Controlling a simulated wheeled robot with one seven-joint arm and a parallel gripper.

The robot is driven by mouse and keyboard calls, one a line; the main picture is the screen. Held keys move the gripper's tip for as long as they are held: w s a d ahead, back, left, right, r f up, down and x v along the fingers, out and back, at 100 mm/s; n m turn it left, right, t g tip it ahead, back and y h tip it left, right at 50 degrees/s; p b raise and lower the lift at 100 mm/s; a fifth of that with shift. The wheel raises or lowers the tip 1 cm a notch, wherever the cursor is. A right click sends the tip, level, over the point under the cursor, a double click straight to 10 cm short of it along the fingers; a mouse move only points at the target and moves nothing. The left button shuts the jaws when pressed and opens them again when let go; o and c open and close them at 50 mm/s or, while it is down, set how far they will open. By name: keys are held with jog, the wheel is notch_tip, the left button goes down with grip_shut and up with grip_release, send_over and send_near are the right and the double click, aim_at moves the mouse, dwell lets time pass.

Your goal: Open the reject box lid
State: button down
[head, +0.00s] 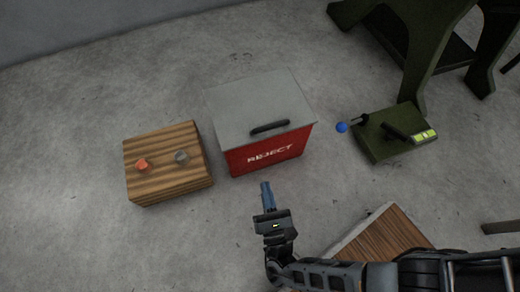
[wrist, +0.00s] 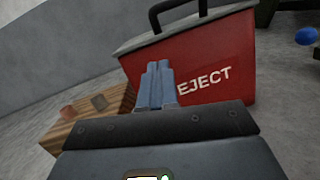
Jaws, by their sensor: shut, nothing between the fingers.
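The reject box (head: 268,155) is red with white "REJECT" lettering and stands on the floor at the picture's centre. Its grey lid (head: 258,98) lies shut on top and has a black bar handle (head: 270,127) near the front edge. In the wrist view the box (wrist: 215,65) fills the upper right, with the handle (wrist: 202,10) at the top edge. My gripper (head: 266,186) is shut and empty. It is in front of the box, below the handle in the picture. In the wrist view its blue fingers (wrist: 155,72) are together, overlapping the box's front face.
A wooden block (head: 165,182) with an orange piece (head: 141,164) and a grey piece (head: 181,156) stands left of the box. A green device (head: 397,132) with a blue-knobbed lever (head: 342,127) is to the right. A wood-topped block (head: 385,238) is at lower right, near my arm.

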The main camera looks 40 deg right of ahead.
jog(key=b, duration=0.1)
send_near(256, 142)
jog(key=x, duration=0.4)
jog(key=shift+w+r, duration=0.1)
jog(key=shift+w, duration=0.05)
jog(key=shift+w+d+r, duration=0.3)
jog(key=shift+w+r, duration=0.1)
jog(key=shift+r, duration=0.2)
jog(key=shift+w+d+r, duration=0.3)
jog(key=shift+w+r, duration=0.1)
jog(key=shift+r, duration=0.15)
jog(key=shift+w+d+r, duration=0.25)
jog(key=shift+w+r, duration=0.15)
jog(key=shift+r, duration=0.2)
